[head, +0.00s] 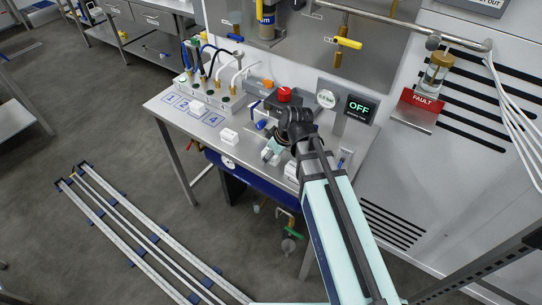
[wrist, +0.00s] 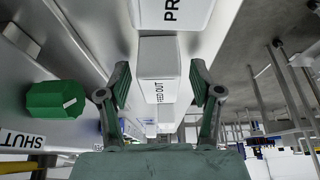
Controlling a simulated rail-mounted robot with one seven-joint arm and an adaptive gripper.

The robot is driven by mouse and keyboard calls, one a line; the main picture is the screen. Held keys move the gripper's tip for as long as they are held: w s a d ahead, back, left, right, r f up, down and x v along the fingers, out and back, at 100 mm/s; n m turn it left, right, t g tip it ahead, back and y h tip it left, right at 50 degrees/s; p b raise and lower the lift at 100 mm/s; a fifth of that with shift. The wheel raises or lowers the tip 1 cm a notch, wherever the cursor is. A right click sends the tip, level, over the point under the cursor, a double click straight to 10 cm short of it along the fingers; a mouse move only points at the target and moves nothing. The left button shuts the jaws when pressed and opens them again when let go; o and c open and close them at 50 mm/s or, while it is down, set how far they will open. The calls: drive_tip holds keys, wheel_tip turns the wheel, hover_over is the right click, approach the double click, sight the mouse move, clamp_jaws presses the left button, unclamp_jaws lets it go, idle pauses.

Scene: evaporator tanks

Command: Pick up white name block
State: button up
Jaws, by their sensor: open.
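A white name block (wrist: 158,60) with a "FEED OUT" label lies between the two spread fingers of my gripper (wrist: 160,88) in the wrist view. I cannot tell whether either finger touches it. A larger-looking white block (wrist: 175,12) with letters starting "PR" is cut off at the top edge. In the head view, white blocks sit on the steel bench (head: 178,122): one near the numbered squares (head: 198,107), one near the middle front edge (head: 228,136), and one partly hidden by my arm (head: 290,171). My gripper (head: 270,154) is low over the bench, partly hidden by my wrist.
A valve row with tubes (head: 215,92) stands at the bench's back left. A red button (head: 284,94) and an OFF display (head: 360,107) stand behind my wrist. A green knob (wrist: 57,100) shows left in the wrist view. Rails (head: 140,235) lie on the floor.

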clamp_jaws()
drive_tip(key=shift+r, duration=0.1)
